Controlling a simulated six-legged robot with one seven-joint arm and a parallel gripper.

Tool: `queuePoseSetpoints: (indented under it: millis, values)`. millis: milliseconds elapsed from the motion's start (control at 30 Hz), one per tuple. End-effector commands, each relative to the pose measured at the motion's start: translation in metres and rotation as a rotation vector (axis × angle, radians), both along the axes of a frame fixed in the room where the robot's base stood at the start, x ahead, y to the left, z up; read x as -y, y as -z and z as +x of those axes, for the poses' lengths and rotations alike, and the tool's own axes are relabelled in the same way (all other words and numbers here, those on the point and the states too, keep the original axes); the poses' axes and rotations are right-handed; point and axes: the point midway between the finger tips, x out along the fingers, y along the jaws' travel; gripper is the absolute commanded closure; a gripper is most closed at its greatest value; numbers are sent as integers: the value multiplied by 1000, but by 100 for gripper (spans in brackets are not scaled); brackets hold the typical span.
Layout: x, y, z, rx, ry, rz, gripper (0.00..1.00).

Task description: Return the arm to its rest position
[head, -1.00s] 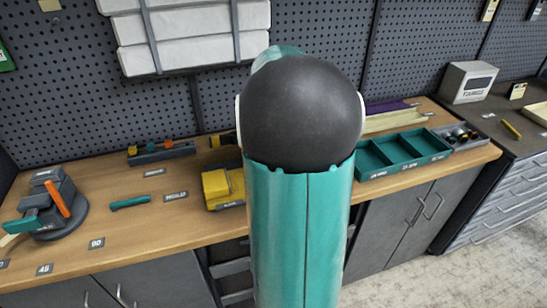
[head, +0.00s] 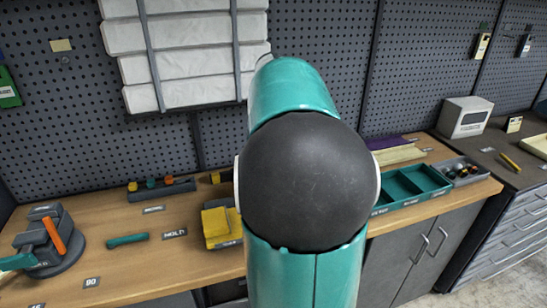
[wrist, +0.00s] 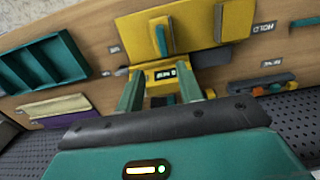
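My arm rises through the middle of the head view, with a black round joint (head: 308,182) between teal links. My gripper is hidden behind it there. In the wrist view my gripper (wrist: 160,82) shows two teal fingers standing apart, with nothing visibly held between them. Beyond the fingers is a yellow fixture (wrist: 165,74) on the bench, with a small dark label. A larger yellow block (wrist: 146,38) lies past it. The head view shows a yellow piece (head: 220,226) just left of my arm.
The wooden bench (head: 130,268) runs along a pegboard wall. It holds a grey rotary fixture with an orange handle (head: 55,236), a loose teal bar (head: 127,240), a teal tray (head: 402,206) and a grey bin (head: 463,180).

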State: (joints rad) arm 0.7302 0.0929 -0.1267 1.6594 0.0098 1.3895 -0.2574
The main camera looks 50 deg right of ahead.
Motion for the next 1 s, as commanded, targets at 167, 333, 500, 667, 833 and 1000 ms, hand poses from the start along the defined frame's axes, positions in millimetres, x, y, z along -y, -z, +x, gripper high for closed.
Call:
queuePoseSetpoints:
  millis: [167, 333, 500, 667, 833, 1000]
  values:
    - [0, 0, 0, 0, 0, 0, 64]
    - [0, 0, 0, 1, 0, -1, 64]
    - [-24, -4, 8, 23, -35, -16, 64]
    - [-96, -10, 21, 93, -139, -58, 64]
    - [-184, -7, 21, 194, -271, -102, 64]
    - [-263, 6, 2, 300, -402, -130, 64]
